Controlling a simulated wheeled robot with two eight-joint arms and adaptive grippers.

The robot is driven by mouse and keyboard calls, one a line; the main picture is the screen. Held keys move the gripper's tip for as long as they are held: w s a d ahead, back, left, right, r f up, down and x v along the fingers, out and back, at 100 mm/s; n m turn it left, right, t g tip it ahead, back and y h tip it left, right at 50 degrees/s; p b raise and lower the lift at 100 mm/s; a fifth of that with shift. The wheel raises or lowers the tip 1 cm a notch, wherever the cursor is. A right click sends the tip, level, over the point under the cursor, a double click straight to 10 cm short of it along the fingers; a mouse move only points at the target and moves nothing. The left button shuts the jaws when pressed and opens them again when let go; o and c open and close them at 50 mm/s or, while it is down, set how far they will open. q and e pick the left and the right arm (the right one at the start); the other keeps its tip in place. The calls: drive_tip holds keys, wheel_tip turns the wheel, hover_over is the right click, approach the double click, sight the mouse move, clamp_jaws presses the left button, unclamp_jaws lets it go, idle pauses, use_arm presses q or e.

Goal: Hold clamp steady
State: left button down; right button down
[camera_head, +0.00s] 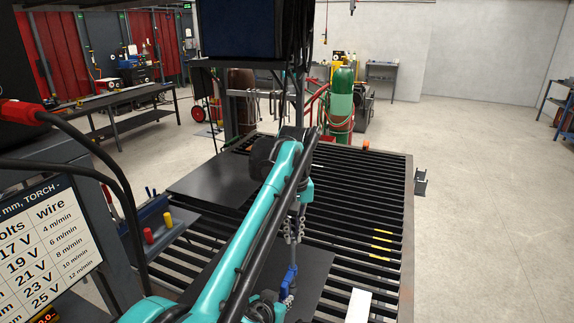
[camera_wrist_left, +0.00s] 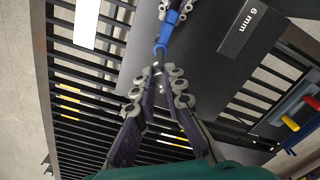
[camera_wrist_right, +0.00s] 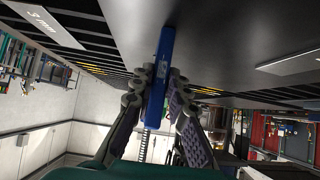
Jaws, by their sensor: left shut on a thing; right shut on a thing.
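A blue clamp (camera_head: 288,278) is over the dark steel plate (camera_head: 312,268) on the slatted table. My left gripper (camera_head: 294,230) is above it, and its fingers are closed around a thin dark part at the clamp's end, as the left wrist view shows, with the blue body (camera_wrist_left: 165,35) beyond. My right gripper (camera_head: 272,300) is at the lower part of the clamp, partly hidden by my arm. In the right wrist view its fingers are closed on the clamp's blue bar (camera_wrist_right: 158,85), which stands against the plate. The clamp's jaws are not clearly visible.
The slatted table (camera_head: 380,205) carries another dark plate (camera_head: 213,182) and a white strip (camera_head: 358,305). A plate marked 6 mm (camera_wrist_left: 250,28) lies nearby. Red and yellow handles (camera_head: 148,235) stand at the left. A settings sign (camera_head: 45,250) and cables are at far left.

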use_arm(q)
drive_tip(key=n, duration=0.2)
drive_tip(key=shift+f+n, duration=0.1)
drive_tip(key=shift+n, duration=0.3)
drive_tip(key=shift+n, duration=1)
drive_tip(key=n, duration=1)
drive_tip(key=c, duration=1.5)
unclamp_jaws()
